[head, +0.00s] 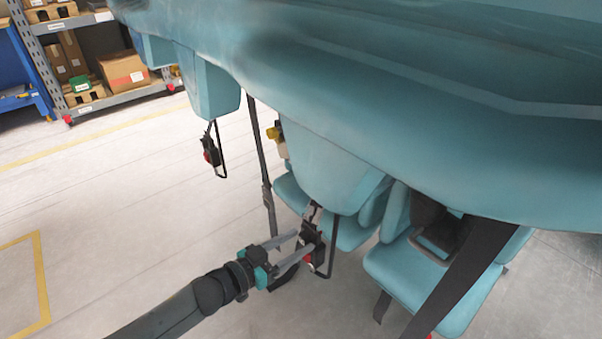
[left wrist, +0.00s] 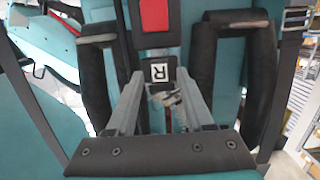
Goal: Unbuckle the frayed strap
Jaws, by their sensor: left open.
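A black buckle (head: 312,236) with a red part hangs below a teal seat in the head view. In the left wrist view the buckle (left wrist: 161,72) shows a red button and a white label with a letter R. A greyish, ragged-looking piece of strap (left wrist: 170,98) shows just below the label; whether it is the frayed strap is hard to tell. My left gripper (head: 303,242) is open, its fingers reaching to the buckle. In the left wrist view the fingertips of the left gripper (left wrist: 159,76) lie on either side of the labelled part; contact cannot be told.
Another black buckle (head: 210,150) hangs from a seat further left. Black padded bars (left wrist: 228,70) flank the buckle closely. More teal seats (head: 405,280) stand at the right. The floor at left (head: 110,220) is clear.

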